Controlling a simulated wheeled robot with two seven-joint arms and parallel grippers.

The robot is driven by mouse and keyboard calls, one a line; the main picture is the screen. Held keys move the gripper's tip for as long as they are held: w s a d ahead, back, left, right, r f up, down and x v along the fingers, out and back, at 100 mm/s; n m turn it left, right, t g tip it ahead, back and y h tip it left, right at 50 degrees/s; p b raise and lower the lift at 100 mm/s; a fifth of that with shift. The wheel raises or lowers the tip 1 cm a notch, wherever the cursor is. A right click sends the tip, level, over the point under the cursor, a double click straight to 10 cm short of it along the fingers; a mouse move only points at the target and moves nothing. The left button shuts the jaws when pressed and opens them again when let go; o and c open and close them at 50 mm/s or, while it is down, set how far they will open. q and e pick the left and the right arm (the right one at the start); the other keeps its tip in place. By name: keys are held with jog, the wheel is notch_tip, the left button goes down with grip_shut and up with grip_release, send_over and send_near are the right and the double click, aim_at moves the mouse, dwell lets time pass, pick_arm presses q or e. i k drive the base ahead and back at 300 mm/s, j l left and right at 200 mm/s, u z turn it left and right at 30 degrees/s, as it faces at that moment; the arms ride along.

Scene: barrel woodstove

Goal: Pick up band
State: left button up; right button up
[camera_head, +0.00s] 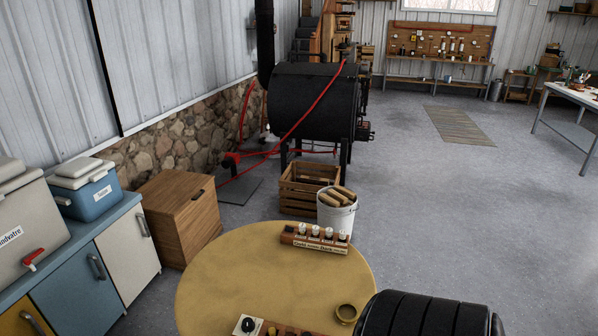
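A small brass-yellow band (347,313) lies on the round yellow table (225,262), near its front right edge. It looks like an open ring lying flat. A black ribbed shape (425,315) is close to its right and covers part of the table's edge. Neither of my grippers is in view.
A wooden rack with several small white-topped items (315,240) stands at the table's back. A small box with a black dial (247,325) is at its front. Behind are a white bucket (337,218) of logs, a crate (298,200) and the black barrel stove (312,102).

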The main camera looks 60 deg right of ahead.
aim_at(340, 320)
jog(key=z, duration=2.25)
jog(key=i+l, duration=0.1)
jog(key=l, duration=0.25)
jog(key=i+l, duration=0.1)
jog(key=l, duration=0.25)
jog(key=i+l, duration=0.15)
jog(key=l, duration=0.2)
jog(key=i+l, duration=0.1)
jog(key=l, duration=0.3)
jog(key=u, duration=0.05)
